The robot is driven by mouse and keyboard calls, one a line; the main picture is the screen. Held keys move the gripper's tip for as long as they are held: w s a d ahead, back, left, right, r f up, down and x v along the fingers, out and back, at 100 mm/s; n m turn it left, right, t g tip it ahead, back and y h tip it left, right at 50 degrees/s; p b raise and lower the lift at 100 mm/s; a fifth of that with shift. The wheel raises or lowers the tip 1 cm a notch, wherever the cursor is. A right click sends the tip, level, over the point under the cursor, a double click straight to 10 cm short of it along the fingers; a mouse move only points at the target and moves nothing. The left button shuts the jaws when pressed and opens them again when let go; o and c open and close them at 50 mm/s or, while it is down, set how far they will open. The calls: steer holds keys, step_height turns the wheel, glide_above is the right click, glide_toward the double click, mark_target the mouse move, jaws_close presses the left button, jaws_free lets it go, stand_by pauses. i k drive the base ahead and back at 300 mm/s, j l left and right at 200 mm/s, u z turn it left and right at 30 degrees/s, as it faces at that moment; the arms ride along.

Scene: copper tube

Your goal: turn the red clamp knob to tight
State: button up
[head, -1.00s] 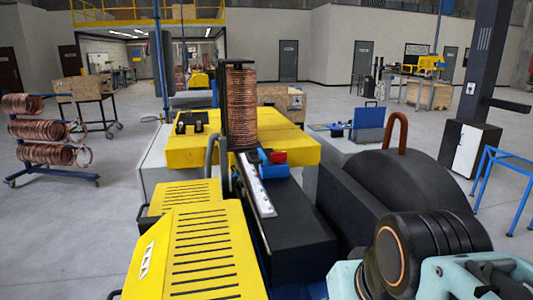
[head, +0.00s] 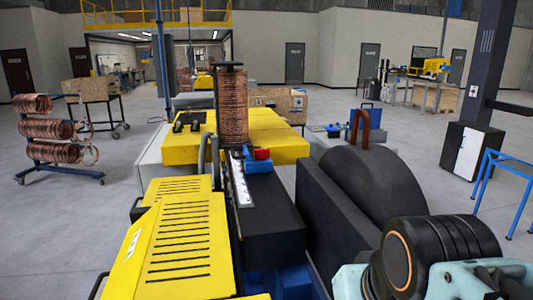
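The red clamp knob (head: 262,153) is small in the head view. It sits on a blue clamp block (head: 257,166), just right of the foot of the upright copper coil (head: 233,108), on the yellow and black machine. From here I cannot read whether the knob is tight or loose. My gripper does not show. Only black and teal links of my arm fill the lower right corner, well apart from the knob.
A yellow slotted cover (head: 180,245) stands at the near left. A rack of copper coils (head: 50,135) is far left.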

mark_target(262, 154)
steer(key=k+l, duration=0.1)
steer(key=l, duration=0.25)
steer(key=k+l+u, duration=0.1)
steer(key=l, duration=0.3)
steer(key=l+u, duration=0.15)
steer(key=l, duration=0.6)
steer(key=k+l+u, duration=0.1)
steer(key=l, duration=0.7)
steer(key=l+u, duration=0.1)
steer(key=l, duration=0.3)
steer(key=i+l, duration=0.1)
steer(key=l, duration=0.25)
steer(key=i+l+u, duration=0.15)
steer(key=l, duration=0.2)
steer(key=i+l+u, duration=0.1)
steer(key=l, duration=0.3)
steer(key=i+l+u, duration=0.25)
steer(key=i+l, duration=0.35)
steer(key=i+l+u, duration=0.15)
steer(key=i, duration=0.4)
steer(key=i+l+u, duration=0.2)
steer(key=i+l, duration=0.25)
steer(key=i+l+u, duration=0.15)
steer(key=i+l, duration=0.3)
steer(key=i, duration=0.2)
